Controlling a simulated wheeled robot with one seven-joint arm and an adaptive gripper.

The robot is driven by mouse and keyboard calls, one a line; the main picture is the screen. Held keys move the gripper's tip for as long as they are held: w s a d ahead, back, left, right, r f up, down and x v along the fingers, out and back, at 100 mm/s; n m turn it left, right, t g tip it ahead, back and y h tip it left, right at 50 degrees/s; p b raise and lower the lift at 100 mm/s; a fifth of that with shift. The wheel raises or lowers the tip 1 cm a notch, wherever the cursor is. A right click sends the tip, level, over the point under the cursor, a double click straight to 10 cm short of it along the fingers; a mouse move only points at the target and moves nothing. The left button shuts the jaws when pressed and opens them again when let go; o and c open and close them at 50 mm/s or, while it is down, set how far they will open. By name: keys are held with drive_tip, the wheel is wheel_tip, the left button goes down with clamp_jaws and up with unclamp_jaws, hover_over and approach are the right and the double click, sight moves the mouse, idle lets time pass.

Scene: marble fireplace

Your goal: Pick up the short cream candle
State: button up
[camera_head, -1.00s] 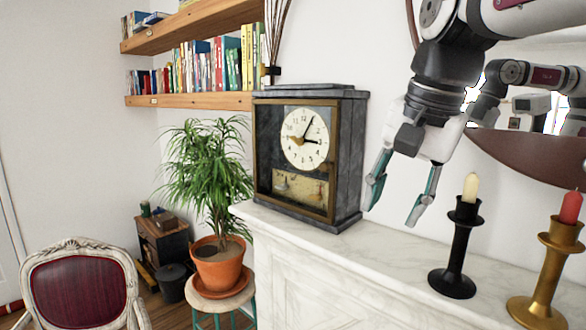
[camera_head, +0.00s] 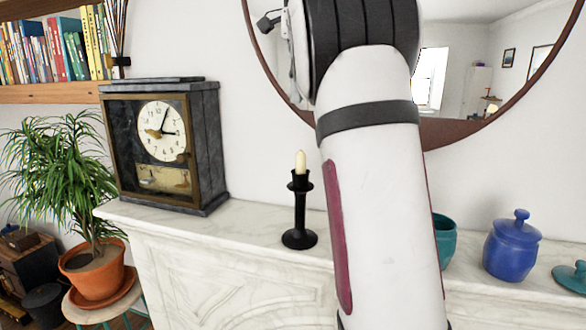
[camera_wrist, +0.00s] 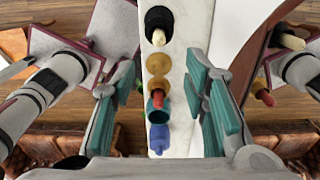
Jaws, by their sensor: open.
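The short cream candle (camera_head: 300,162) stands upright in a black candlestick (camera_head: 299,212) on the marble mantel, just left of my arm in the head view. In the wrist view the cream candle (camera_wrist: 158,38) and its black holder (camera_wrist: 159,18) are seen from above, near the top. My gripper (camera_wrist: 160,72) is open and empty, its teal-padded fingers apart on either side of the row of objects. The candle lies beyond the fingertips in that picture, apart from both fingers. The fingers do not show in the head view.
A clock (camera_head: 165,140) stands left on the mantel (camera_head: 220,228). A red candle (camera_wrist: 158,98) in a gold holder (camera_wrist: 158,66) shows between the fingers. A teal cup (camera_head: 444,240), blue jar (camera_head: 511,246) and teal lid (camera_head: 570,277) stand right. A round mirror (camera_head: 480,70) hangs behind.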

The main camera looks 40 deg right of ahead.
drive_tip(key=f+b, duration=0.2)
hover_over(301, 151)
wheel_tip(301, 151, down, 6)
drive_tip(key=shift+s+a+r, duration=0.1)
drive_tip(key=shift+a+r, duration=0.05)
wheel_tip(301, 151, down, 4)
drive_tip(key=shift+f+p, duration=0.15)
drive_tip(key=shift+p, duration=0.5)
drive_tip(key=shift+f, duration=0.55)
clamp_jaws()
